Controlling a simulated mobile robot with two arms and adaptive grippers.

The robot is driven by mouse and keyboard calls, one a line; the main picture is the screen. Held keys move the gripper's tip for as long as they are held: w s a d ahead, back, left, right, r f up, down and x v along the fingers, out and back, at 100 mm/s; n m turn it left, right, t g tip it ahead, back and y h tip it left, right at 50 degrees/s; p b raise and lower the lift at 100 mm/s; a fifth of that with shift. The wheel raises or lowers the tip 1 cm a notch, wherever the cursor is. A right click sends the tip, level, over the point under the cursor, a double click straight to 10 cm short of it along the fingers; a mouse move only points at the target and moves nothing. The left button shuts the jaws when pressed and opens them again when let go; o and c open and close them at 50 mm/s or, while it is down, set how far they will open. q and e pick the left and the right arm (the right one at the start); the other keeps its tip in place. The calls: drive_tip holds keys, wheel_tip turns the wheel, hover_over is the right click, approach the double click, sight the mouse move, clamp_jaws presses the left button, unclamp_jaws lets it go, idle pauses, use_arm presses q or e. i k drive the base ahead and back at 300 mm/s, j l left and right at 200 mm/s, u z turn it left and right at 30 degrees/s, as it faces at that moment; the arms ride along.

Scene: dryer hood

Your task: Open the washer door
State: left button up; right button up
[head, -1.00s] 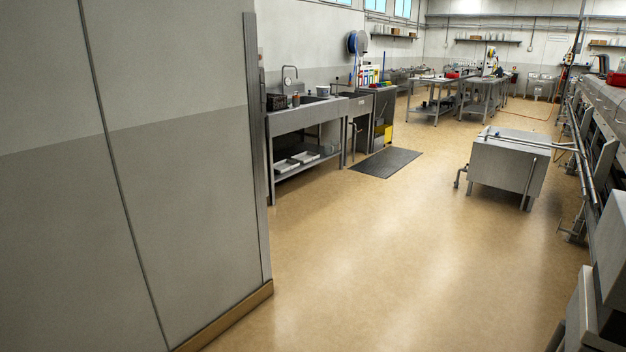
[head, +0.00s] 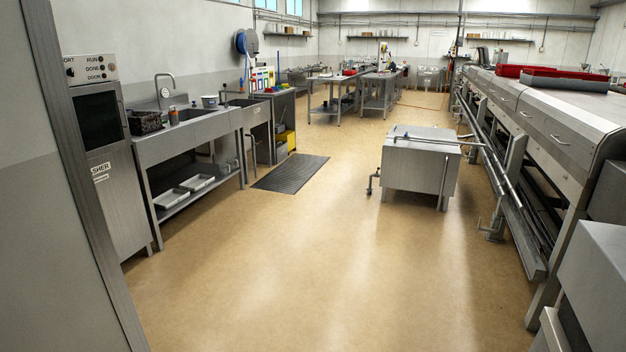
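The washer (head: 113,185) stands at the left, past the end of a wall, and is partly hidden by it. It is a tall grey metal cabinet with a label ending in "SHER". Its control panel (head: 90,70) on top shows the words RUN, DONE and DOOR. Below the panel is a dark window (head: 98,120), which looks closed, though the door's edges are hard to make out. Neither of my grippers is in view.
A wall panel (head: 35,230) fills the left edge. A sink bench (head: 185,140) stands just beyond the washer. A dark mat (head: 290,172) lies on the floor. A low steel box unit (head: 415,165) and a long steel machine (head: 540,120) stand right. The middle floor is clear.

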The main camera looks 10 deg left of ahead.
sight(116, 86)
drive_tip(key=i+j+u, duration=0.1)
drive_tip(key=i+u, duration=0.15)
drive_tip(key=i, duration=0.4)
drive_tip(key=i+u, duration=0.3)
drive_tip(key=i, duration=0.4)
drive_tip(key=i+l+u, duration=0.25)
drive_tip(key=i, duration=0.4)
drive_tip(key=j, duration=0.1)
